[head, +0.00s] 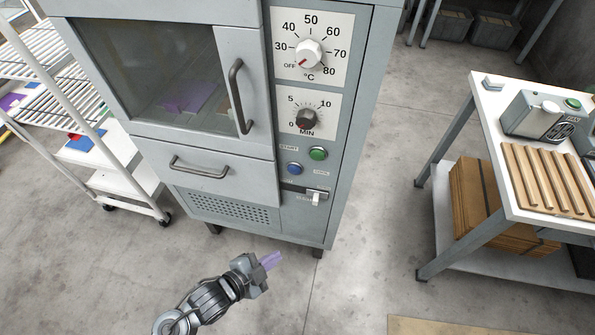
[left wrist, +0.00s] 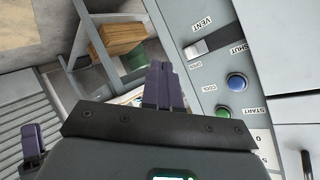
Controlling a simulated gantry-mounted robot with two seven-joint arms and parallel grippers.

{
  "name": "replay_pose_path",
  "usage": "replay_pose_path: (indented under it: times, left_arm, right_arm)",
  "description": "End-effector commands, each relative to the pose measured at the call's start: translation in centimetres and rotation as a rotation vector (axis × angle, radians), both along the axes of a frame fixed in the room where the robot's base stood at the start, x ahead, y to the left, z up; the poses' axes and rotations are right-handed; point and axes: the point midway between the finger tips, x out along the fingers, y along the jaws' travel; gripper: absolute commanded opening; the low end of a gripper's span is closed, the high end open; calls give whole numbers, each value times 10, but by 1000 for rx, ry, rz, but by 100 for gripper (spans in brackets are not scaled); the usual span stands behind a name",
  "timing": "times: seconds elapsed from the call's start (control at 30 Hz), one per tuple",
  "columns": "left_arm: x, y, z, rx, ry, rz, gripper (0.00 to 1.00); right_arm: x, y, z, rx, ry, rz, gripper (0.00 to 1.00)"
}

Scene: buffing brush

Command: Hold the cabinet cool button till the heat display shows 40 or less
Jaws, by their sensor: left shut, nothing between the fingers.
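The grey cabinet (head: 225,155) stands in the middle of the head view. Its round blue button (head: 294,168), level with the COOL label, is on the right-hand panel, below and left of the green button (head: 318,153). The blue button also shows in the left wrist view (left wrist: 237,82), unobstructed. My left gripper (head: 270,260), with purple fingers, is shut and empty below and in front of the cabinet, clear of the buttons. Its closed fingers show in the left wrist view (left wrist: 163,85). A small dark strip (head: 291,188) lies below the blue button; I can read no number on it.
The vent lever (head: 316,197) juts out below the buttons. The temperature dial (head: 309,54) and minute dial (head: 306,119) sit above them. A wire rack (head: 130,185) stands left, a white workbench (head: 500,180) right. The floor between cabinet and bench is open.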

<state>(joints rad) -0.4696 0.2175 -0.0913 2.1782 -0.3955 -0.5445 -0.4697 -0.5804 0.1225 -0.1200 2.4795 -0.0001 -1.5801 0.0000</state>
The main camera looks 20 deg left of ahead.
Motion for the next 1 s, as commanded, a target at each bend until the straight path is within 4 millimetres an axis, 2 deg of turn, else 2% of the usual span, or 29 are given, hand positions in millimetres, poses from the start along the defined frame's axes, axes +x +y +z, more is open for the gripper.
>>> replay_pose_path:
  times: [0.13,0.23,0.37,0.5,0.7,1.0]
  left_arm:
    - [24,-14,26,25,-209,-219,0]
    - [42,-13,46,39,-306,-330,0]
    - [65,2,64,88,-338,-358,0]
    - [81,8,84,110,-373,-356,0]
    - [90,7,95,115,-393,-355,0]
    - [89,8,95,115,-393,-353,0]
  right_arm:
    - [-10,-5,20,-4,0,-12,43]
    - [-19,-10,32,-4,-1,-22,43]
    - [-27,-10,40,-2,1,-30,43]
    - [-25,-8,43,1,-1,-32,43]
    - [-22,-9,45,3,-4,-34,43]
    - [-23,-8,44,7,-2,-36,43]
